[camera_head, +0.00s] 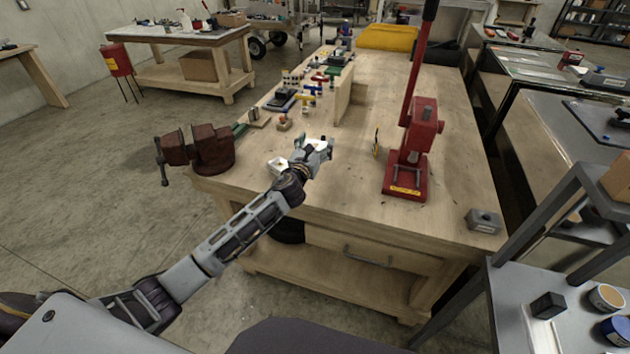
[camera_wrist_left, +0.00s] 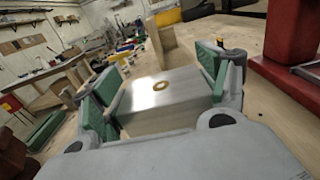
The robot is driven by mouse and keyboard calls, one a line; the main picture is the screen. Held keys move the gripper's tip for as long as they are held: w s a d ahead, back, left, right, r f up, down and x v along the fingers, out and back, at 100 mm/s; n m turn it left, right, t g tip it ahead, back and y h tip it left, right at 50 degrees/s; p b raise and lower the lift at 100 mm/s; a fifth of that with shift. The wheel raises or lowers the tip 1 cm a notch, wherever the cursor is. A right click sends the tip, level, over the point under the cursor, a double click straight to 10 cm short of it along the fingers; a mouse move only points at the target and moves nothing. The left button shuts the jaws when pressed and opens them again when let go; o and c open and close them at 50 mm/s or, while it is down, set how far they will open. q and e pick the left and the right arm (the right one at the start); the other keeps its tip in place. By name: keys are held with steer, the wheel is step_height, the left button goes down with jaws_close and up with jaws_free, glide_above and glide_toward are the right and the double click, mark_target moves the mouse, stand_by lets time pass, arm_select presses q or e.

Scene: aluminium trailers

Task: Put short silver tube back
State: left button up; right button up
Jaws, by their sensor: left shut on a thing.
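My left gripper (camera_head: 312,147) is over the near left part of the wooden workbench. In the left wrist view its green-padded fingers (camera_wrist_left: 160,88) stand on both sides of a silver, box-like metal piece (camera_wrist_left: 182,98), which appears to be the short silver tube. The gripper is shut on it. My right gripper is not in view.
A red vise (camera_head: 212,148) sits at the bench's left corner, and a red arbor press (camera_head: 410,150) stands to the right. Several small coloured parts (camera_head: 310,88) and an upright wooden board (camera_head: 344,95) lie beyond the gripper.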

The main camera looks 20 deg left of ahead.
arm_select(q)
steer(key=shift+a, duration=0.2)
steer(key=shift+d, duration=0.1)
steer(key=shift+f, duration=0.55)
step_height(320, 180, down, 5)
steer(key=shift+f+b, duration=0.1)
steer(key=shift+b, duration=0.75)
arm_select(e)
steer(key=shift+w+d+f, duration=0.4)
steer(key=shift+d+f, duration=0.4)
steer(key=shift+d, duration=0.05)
